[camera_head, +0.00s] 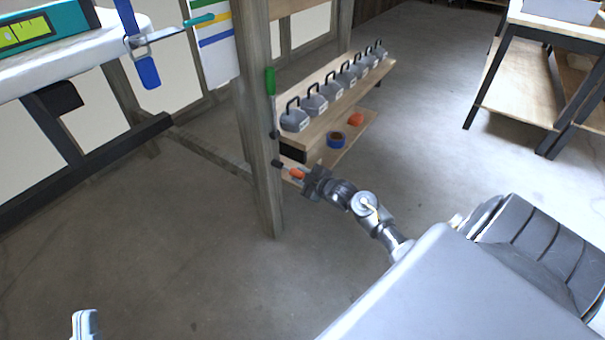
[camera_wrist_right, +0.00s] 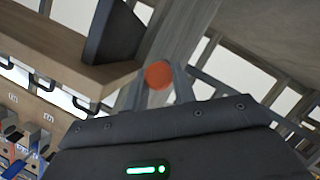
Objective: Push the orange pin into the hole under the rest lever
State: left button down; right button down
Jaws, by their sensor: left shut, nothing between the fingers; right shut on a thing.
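The orange pin (camera_head: 297,174) is in the fingers of my right gripper (camera_head: 304,178), beside the wooden post (camera_head: 262,150). In the right wrist view the pin's round orange end (camera_wrist_right: 159,74) shows between the shut fingers, with the post (camera_wrist_right: 188,35) behind it. A lever with a green handle (camera_head: 270,82) stands upright along the post, above the pin. A small dark piece (camera_head: 277,163) sits on the post below the lever, close to the pin. I cannot make out the hole or whether the pin touches it.
A wooden shelf (camera_head: 335,112) with several grey weights (camera_head: 313,104) stands just behind the post. A workbench (camera_head: 520,75) stands at right. The floor in front is clear.

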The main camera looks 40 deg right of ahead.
aim_at(295, 173)
pick_arm(q)
jog(key=shift+f+b, duration=0.5)
pick_arm(e)
jog(key=shift+w+a, duration=0.3)
jog(key=shift+w, duration=0.65)
jog(key=shift+w+a, duration=0.25)
jog(key=shift+w, duration=0.65)
jog(key=c, duration=1.1)
grip_release()
jog(key=shift+o, duration=0.2)
jog(key=shift+s+r, duration=0.1)
jog(key=shift+s, duration=0.15)
jog(key=p+v, duration=0.2)
jog(key=v, duration=0.3)
jog(key=shift+s+r, duration=0.15)
pick_arm(q)
notch_tip(295, 173, down, 10)
jog(key=w+a+g+y+p, duration=0.1)
jog(key=g+y, duration=0.4)
jog(key=g, duration=0.1)
jog(key=shift+w+a+n+g, duration=0.2)
jog(key=shift+w+n+g, duration=0.1)
jog(key=shift+n, duration=0.1)
pick_arm(e)
jog(key=shift+v, duration=2.5)
pick_arm(q)
jog(key=shift+r, duration=0.1)
